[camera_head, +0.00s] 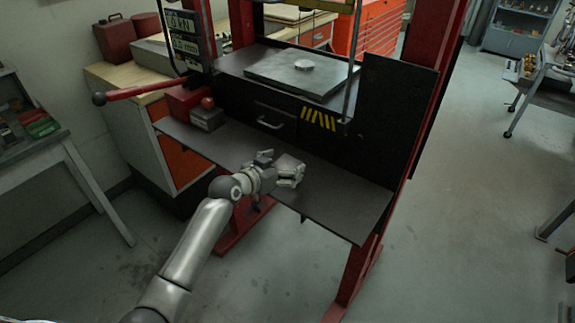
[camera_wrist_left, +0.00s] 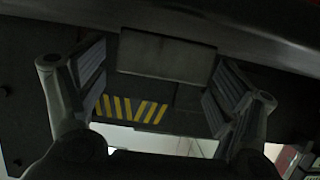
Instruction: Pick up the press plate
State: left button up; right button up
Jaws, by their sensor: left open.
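A small grey block (camera_head: 289,160), which looks like the press plate, lies on the dark lower shelf (camera_head: 340,190) of the red press. My left gripper (camera_head: 278,170) is at this block over the shelf's front part, its fingers spread. In the left wrist view the block (camera_wrist_left: 166,57) shows between the two open fingers (camera_wrist_left: 160,85), with a gap on each side. I cannot tell how far the fingers reach along it. My right gripper is not in view.
A red box (camera_head: 190,100) stands at the shelf's left. A red lever (camera_head: 140,92) sticks out left. The shelf's right part is clear.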

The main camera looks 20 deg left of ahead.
pick_arm(q)
jog(key=shift+w+d+f, duration=0.15)
jog(key=shift+w, duration=0.2)
jog(key=c, duration=1.9)
jog(key=shift+w+r, duration=0.1)
jog(key=shift+r, duration=0.15)
grip_shut()
jog(key=shift+r, duration=0.1)
